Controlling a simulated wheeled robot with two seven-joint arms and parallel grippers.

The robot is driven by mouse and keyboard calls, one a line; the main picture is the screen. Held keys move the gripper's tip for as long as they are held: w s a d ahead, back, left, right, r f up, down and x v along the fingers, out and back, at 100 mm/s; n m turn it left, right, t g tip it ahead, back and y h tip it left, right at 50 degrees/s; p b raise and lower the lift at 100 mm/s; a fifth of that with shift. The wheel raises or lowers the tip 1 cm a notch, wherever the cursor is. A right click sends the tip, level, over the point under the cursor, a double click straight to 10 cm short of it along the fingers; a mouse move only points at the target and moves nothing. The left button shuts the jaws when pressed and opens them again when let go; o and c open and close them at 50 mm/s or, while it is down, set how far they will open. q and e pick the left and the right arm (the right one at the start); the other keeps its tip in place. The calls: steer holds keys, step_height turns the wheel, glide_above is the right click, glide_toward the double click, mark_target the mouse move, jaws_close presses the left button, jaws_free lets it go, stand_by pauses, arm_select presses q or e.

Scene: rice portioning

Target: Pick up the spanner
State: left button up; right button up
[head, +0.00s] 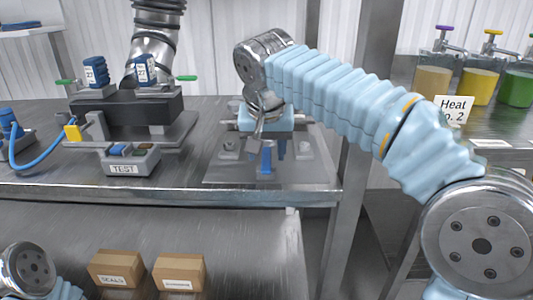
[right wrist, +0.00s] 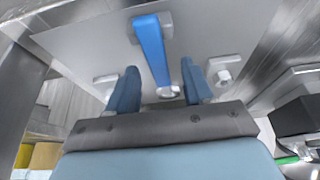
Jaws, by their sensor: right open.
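The spanner (right wrist: 152,50) has a blue handle and a pale metal end in the right wrist view. It lies over a grey plate (right wrist: 85,35), and its blue part also shows in the head view (head: 266,161). My right gripper (right wrist: 160,85) is open above the plate. Its two dark blue fingers stand on either side of the spanner's metal end, with gaps between. In the head view my right gripper (head: 266,148) hides part of the spanner. I cannot tell if the fingers reach its height. My left gripper is out of view.
Left on the bench stand a black test rig (head: 125,107) and a box labelled TEST (head: 124,166). Bolts (head: 228,149) flank the spanner on the plate. Cardboard boxes (head: 180,271) sit below.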

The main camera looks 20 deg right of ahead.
steer(key=shift+w+f, duration=0.1)
steer(key=shift+f, duration=0.2)
jaws_close()
steer(key=shift+r, duration=0.15)
